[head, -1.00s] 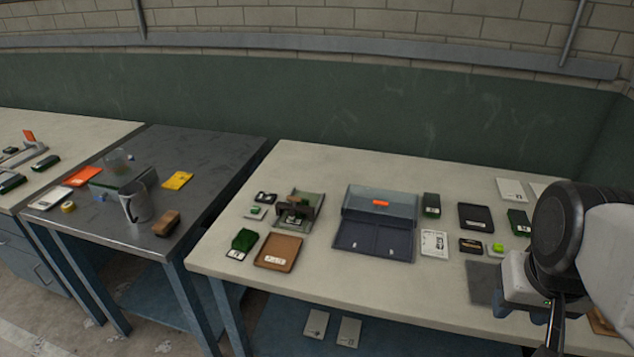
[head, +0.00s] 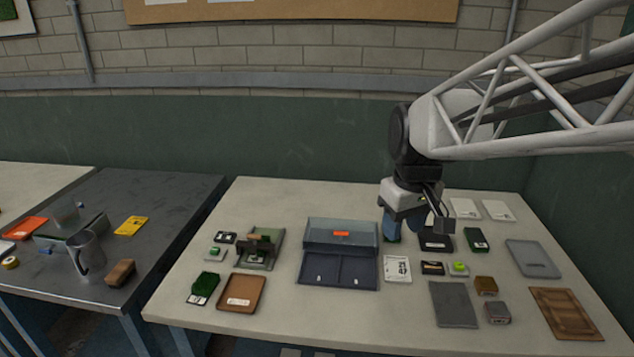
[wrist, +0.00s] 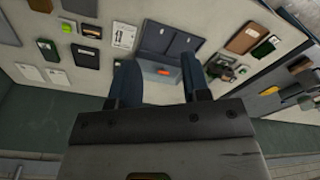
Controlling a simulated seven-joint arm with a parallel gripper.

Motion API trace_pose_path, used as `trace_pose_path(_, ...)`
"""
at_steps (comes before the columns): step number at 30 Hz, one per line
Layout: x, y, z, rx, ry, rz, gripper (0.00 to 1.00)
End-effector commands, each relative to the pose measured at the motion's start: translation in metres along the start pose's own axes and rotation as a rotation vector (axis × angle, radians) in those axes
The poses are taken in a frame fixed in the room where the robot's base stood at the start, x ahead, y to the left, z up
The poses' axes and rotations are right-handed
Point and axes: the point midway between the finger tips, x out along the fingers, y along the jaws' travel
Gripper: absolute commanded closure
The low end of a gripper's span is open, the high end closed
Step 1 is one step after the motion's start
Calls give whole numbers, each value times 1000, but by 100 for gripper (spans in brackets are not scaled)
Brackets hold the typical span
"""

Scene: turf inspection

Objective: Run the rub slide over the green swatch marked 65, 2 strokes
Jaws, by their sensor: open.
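Dark green swatches lie on the pale bench: one at the front left (head: 204,287), one right of the black tray (head: 476,239), and one mostly hidden behind my gripper (head: 392,238). Their marks are too small to read, so I cannot tell which is 65. A green-based fixture with a dark upright part (head: 261,248) stands left of centre; I cannot tell whether it is the rub slide. My gripper (head: 420,222) is open and empty above the bench, right of the hinged case (head: 338,270). In the wrist view its fingers (wrist: 161,82) stand apart, with the case beyond.
A brown tray (head: 241,292), a printed white card (head: 397,268), a grey mat (head: 453,304), small brown (head: 486,286) and grey (head: 498,312) blocks and a wooden tray (head: 565,313) occupy the bench. A darker table with a metal mug (head: 88,255) stands left.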

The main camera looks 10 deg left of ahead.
Motion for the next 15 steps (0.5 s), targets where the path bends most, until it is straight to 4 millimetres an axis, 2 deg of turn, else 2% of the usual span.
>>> trace_pose_path(3, 5, -5, -31, -71, -16, -14, 57)
trace_pose_path(15, 28, -29, -128, -313, -64, -62, 57)
